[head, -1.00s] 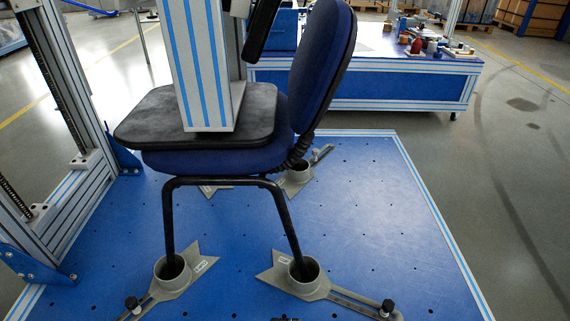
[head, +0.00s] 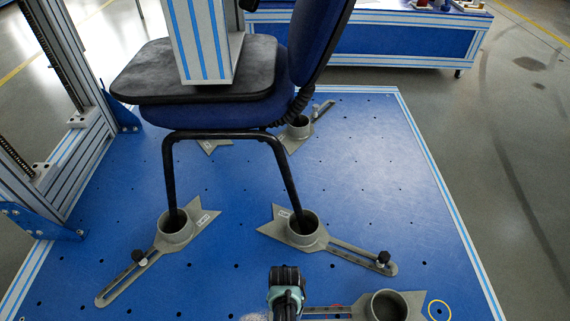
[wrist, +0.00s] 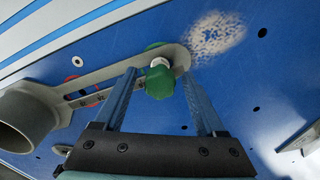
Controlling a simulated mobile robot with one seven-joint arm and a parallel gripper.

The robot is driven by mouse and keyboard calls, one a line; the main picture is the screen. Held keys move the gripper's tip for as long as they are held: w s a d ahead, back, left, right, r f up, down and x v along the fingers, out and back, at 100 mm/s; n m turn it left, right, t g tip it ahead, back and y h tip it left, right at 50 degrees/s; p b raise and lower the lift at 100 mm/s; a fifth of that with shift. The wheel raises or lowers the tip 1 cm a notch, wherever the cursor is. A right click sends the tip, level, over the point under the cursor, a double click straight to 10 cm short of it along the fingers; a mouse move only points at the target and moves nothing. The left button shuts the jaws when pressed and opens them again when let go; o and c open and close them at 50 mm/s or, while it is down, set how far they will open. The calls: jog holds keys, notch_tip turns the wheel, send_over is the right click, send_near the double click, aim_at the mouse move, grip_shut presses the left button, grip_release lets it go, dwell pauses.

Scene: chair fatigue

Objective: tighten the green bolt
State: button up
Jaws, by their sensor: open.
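The green bolt (wrist: 160,82) shows in the wrist view, with a white collar, at the slotted end of a grey bracket (wrist: 110,67). My gripper (wrist: 159,76) is open, with one finger on each side of the green bolt. The fingers look apart from it; I cannot tell how deep they reach around it. In the head view my wrist is at the bottom middle, beside the same kind of bracket (head: 414,302), and the green bolt is hidden there.
A blue chair (head: 215,112) stands on the blue platform (head: 360,180), its visible front legs in grey bracket cups. A white-speckled patch (wrist: 217,33) lies near the bolt.

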jog(key=n, duration=0.4)
dwell(0.3)
grip_shut()
jog(key=m, duration=0.4)
dwell(0.4)
jog(key=m, duration=0.4)
